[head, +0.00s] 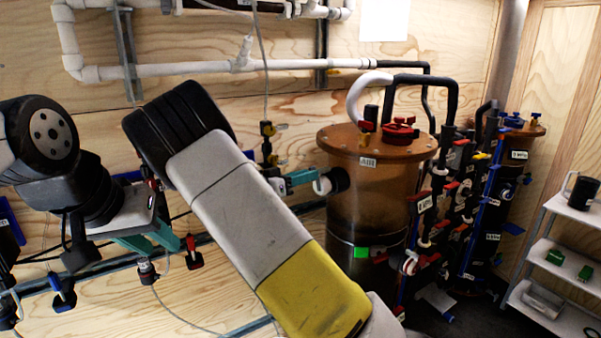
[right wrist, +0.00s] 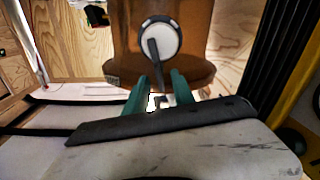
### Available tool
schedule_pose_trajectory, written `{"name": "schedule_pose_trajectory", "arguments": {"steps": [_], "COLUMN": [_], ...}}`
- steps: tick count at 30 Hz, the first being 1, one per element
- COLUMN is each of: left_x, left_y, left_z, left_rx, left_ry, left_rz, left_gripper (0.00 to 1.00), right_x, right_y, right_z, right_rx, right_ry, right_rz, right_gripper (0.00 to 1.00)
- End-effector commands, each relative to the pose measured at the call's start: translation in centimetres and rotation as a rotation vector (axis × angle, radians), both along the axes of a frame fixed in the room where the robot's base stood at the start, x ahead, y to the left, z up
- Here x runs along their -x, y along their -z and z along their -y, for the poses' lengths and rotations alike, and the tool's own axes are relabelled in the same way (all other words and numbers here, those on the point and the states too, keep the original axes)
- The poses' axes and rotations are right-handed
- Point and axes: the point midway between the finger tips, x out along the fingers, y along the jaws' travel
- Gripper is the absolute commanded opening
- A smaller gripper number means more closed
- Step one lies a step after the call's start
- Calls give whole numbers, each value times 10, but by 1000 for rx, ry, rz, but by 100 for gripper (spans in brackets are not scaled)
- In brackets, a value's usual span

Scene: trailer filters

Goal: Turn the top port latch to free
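The top port (head: 325,184) is a white round disc on a dark collar, on the left side of the brown tank. In the right wrist view the disc (right wrist: 160,38) carries a black lever latch (right wrist: 154,62), which slants across its rim towards my fingers. My right gripper (head: 297,179) is just left of the port in the head view. Its two teal fingers (right wrist: 161,92) are apart, with the lever's end near the gap between them; I cannot tell whether they touch it. My left gripper (head: 156,240) is far left, away from the port; its finger gap is unclear.
The brown tank (head: 372,205) has red fittings and hoses on its lid. Several valves and pipes (head: 450,190) stand to its right, then a white shelf (head: 560,250). White pipes (head: 215,68) run along the wooden wall. Small valves (head: 192,252) sit near my left gripper.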

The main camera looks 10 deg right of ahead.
Motion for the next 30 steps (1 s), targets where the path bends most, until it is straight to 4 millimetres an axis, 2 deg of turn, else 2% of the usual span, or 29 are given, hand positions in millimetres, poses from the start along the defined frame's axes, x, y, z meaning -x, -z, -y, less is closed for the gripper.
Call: {"name": "schedule_pose_trajectory", "arguments": {"steps": [11,12,16,17,30], "left_x": [0,0,0,0,0], "left_y": [0,0,0,0,0], "left_z": [0,0,0,0,0], "left_rx": [0,0,0,0,0], "left_ry": [0,0,0,0,0], "left_rz": [0,0,0,0,0], "left_gripper": [33,33,33,33,33], "right_x": [3,3,3,3,3], "right_y": [0,0,0,0,0], "right_z": [5,5,5,5,4], "right_rx": [-1,-1,-2,-2,15], "right_ry": [-3,-3,-3,-3,-4], "right_rz": [0,0,-1,-1,-36], "right_gripper": [30,28,2,0,0]}}
